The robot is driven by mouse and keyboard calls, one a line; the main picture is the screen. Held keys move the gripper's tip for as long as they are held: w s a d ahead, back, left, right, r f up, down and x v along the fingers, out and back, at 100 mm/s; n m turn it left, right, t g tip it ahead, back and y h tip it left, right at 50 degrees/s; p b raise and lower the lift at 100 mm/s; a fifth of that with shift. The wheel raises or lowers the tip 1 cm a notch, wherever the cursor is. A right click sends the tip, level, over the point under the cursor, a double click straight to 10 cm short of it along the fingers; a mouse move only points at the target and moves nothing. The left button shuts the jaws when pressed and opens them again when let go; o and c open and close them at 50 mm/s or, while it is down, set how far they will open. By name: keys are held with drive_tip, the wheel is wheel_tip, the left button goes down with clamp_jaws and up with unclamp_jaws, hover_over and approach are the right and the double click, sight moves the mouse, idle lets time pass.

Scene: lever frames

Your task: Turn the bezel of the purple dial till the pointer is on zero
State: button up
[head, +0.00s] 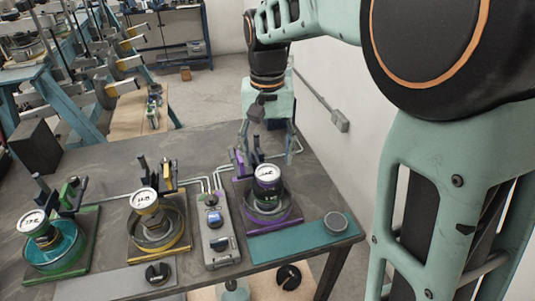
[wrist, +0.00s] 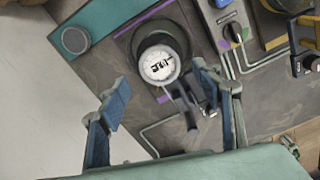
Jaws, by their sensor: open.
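The purple dial (head: 267,173) has a white face and a dark body, and stands in a round dish on a purple-edged base (head: 290,213). In the wrist view the dial (wrist: 159,66) shows its white face with dark markings; I cannot read where the pointer stands. My gripper (head: 271,148) is open and points down just behind the dial. In the wrist view my gripper (wrist: 162,90) has its two blue-grey fingers spread wide, with the dial ahead between their lines. No contact with the bezel shows.
A yellow dial (head: 144,199) and a green dial (head: 33,221) stand to the left. A grey control box (head: 218,245) sits beside the purple base. A dark post bracket (wrist: 184,103) rises close to the dial. A round grey knob (head: 336,222) is on the teal strip (head: 295,244).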

sight(267, 171)
drive_tip(key=shift+f, duration=1.8)
drive_tip(key=c, duration=1.2)
drive_tip(key=shift+o, duration=0.2)
